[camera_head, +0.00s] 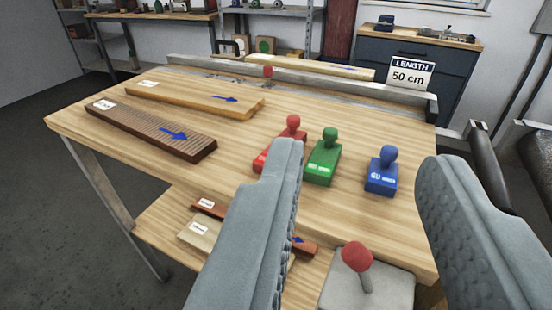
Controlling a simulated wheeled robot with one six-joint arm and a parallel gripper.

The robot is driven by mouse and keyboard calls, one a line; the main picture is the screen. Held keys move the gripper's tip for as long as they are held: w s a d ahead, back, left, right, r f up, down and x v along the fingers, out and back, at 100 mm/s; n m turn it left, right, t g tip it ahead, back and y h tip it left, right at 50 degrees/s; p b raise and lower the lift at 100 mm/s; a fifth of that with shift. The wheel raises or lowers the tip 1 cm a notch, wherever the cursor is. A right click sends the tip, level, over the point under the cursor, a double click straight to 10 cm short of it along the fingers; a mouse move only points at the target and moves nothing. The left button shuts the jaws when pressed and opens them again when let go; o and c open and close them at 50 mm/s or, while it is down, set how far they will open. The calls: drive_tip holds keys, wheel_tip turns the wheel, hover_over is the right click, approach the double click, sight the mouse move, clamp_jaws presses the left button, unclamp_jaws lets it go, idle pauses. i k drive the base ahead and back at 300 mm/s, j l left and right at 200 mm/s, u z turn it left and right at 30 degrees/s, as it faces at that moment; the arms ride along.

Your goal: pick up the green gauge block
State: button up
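The green gauge block (323,160), with a rounded knob on top and a small white label, stands upright on the wooden table (380,225). It sits between a red gauge block (290,134) on its left and a blue gauge block (382,172) on its right. My gripper (362,165) is open, with one grey finger at the left and one at the right of the picture. In the picture the green and blue blocks lie between the fingers, farther off. The left finger hides part of the red block's lower front. Nothing is held.
Two boards with blue arrows (195,98) (150,128) lie on the table's left. A lower shelf (160,215) holds smaller boards. A red-knobbed lever (357,257) stands at the front. A "LENGTH 50 cm" sign (410,75) stands at the metal back rail (330,79).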

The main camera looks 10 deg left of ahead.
sight(321, 167)
drive_tip(key=j+z, duration=0.4)
drive_tip(key=j, duration=0.2)
drive_tip(key=j+z, duration=0.35)
drive_tip(key=j, duration=0.3)
drive_tip(key=j+z, duration=0.4)
drive_tip(key=j, duration=0.2)
drive_tip(key=j+z, duration=0.35)
drive_tip(key=j, duration=0.2)
drive_tip(key=z, duration=0.2)
drive_tip(key=k, duration=0.05)
